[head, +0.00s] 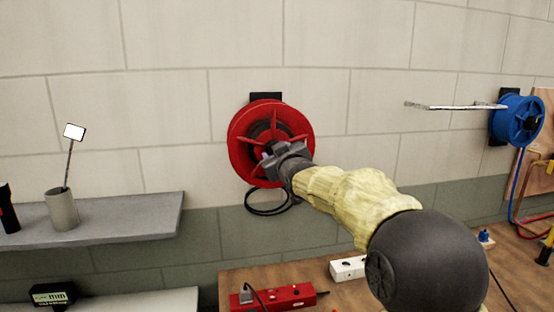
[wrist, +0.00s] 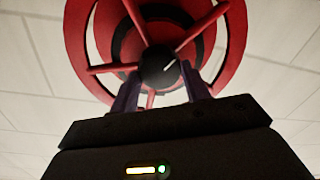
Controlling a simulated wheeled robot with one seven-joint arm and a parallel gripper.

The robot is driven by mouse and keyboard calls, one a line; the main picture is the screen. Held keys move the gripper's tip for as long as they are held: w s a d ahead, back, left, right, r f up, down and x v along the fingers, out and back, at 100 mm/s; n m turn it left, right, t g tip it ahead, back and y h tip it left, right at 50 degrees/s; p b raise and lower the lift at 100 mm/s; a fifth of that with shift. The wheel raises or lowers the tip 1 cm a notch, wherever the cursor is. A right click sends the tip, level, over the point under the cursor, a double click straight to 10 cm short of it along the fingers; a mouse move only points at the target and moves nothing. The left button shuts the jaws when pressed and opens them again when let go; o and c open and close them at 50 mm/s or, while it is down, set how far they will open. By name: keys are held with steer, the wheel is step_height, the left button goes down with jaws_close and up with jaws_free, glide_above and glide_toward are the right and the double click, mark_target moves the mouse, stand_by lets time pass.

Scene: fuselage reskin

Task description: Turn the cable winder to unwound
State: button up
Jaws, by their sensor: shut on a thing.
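The cable winder (head: 241,140) is a red spoked reel on a black wall bracket, with a loop of black cable (head: 268,210) hanging below it. My gripper (head: 270,153) is at the front of the reel and covers part of its lower centre in the head view. My gripper's two fingers (wrist: 160,88) are on either side of the hub's lower part, shut on the winder. The exact contact is partly hidden.
A blue reel (head: 517,121) with a metal arm (head: 455,106) sticking out left is on the wall at right. A grey shelf (head: 130,215) with a cup (head: 62,210) is at left. A red power strip (head: 285,297) lies on the wooden bench below.

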steer(key=m+b, duration=0.2)
steer(key=m, duration=0.1)
steer(key=m+b, duration=0.2)
steer(key=m, duration=0.2)
steer(key=f+m+b, duration=0.1)
steer(key=m+b, duration=0.1)
steer(key=m, duration=0.2)
steer(key=shift+t, duration=0.3)
steer(key=shift+r+m, duration=0.1)
steer(key=shift+m, duration=0.2)
steer(key=o, duration=1)
steer(key=shift+r, duration=0.15)
steer(key=shift+s+d+b, duration=0.1)
steer(key=shift+b, duration=0.2)
